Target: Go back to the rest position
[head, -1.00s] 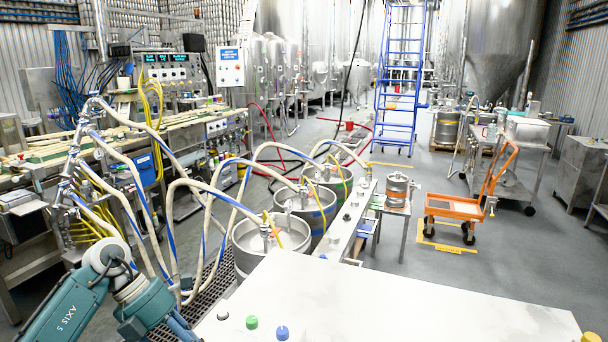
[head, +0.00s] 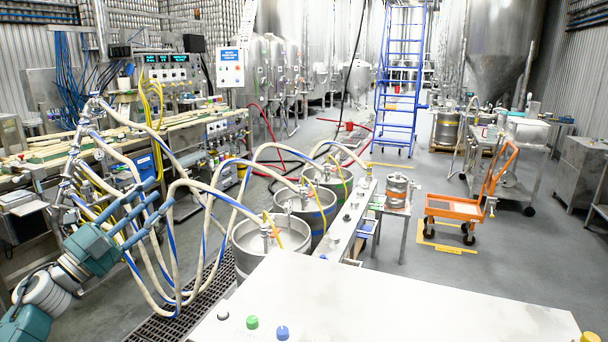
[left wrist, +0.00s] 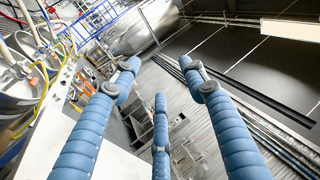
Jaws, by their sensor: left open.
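My left gripper (head: 155,195) is in the lower left of the head view, in front of the hoses. It is teal with blue ribbed fingers that point up and to the right. In the left wrist view the gripper (left wrist: 158,78) shows its three fingers spread apart with nothing between them. The gripper is open and empty. My right gripper is in neither view.
A white surface with green (head: 252,322) and blue (head: 282,332) knobs fills the front. Pale hoses (head: 190,240) hang behind my left gripper. Steel kegs (head: 248,262) stand in the middle. An orange cart (head: 455,207) stands on open floor at right.

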